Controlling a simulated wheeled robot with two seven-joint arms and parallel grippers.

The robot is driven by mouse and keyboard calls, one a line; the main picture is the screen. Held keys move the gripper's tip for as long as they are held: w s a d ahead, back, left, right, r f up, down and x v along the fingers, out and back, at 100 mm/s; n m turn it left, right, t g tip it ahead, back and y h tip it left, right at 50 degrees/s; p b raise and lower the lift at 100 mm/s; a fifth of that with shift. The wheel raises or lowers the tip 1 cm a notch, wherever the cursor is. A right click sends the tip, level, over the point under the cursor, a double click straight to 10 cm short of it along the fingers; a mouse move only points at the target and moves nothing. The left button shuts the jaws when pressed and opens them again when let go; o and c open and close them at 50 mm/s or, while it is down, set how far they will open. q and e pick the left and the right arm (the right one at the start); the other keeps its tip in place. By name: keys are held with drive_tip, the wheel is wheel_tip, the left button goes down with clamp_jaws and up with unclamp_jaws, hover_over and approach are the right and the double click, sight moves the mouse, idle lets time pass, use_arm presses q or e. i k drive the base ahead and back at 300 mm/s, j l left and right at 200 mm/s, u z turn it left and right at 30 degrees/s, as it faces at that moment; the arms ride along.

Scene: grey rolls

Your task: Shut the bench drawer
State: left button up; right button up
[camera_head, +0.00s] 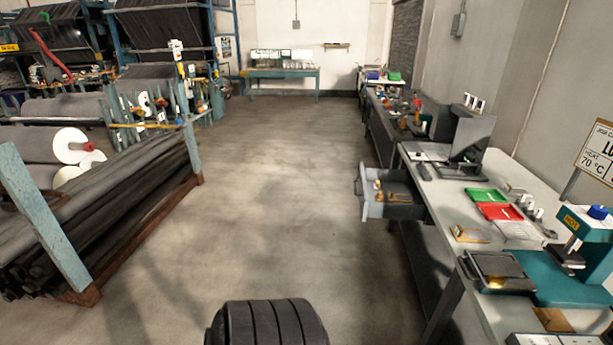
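The bench drawer (365,206) is grey and stands open, pulled out to the left from under the bench top on the right side of the head view. A few small yellowish and brown items (380,190) lie inside it. The long bench (445,205) has a pale top and runs along the right wall. Neither of my grippers shows in this view. A dark ribbed part at the bottom middle looks like part of my own body.
Bare concrete floor (270,190) lies open left of the drawer. A rack of dark rolls (110,220) stands on the left. A teal table (283,75) stands far back.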

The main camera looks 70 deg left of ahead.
sight(400, 181)
drive_tip(key=j+u, duration=0.25)
drive_tip(key=u, duration=0.2)
drive_tip(key=j+u, duration=0.25)
drive_tip(key=u, duration=0.2)
drive_tip(key=j+u, duration=0.25)
drive_tip(key=u, duration=0.15)
drive_tip(key=j+u, duration=0.2)
drive_tip(key=u, duration=0.25)
drive_tip(key=i+l, duration=0.1)
drive_tip(key=i, duration=0.25)
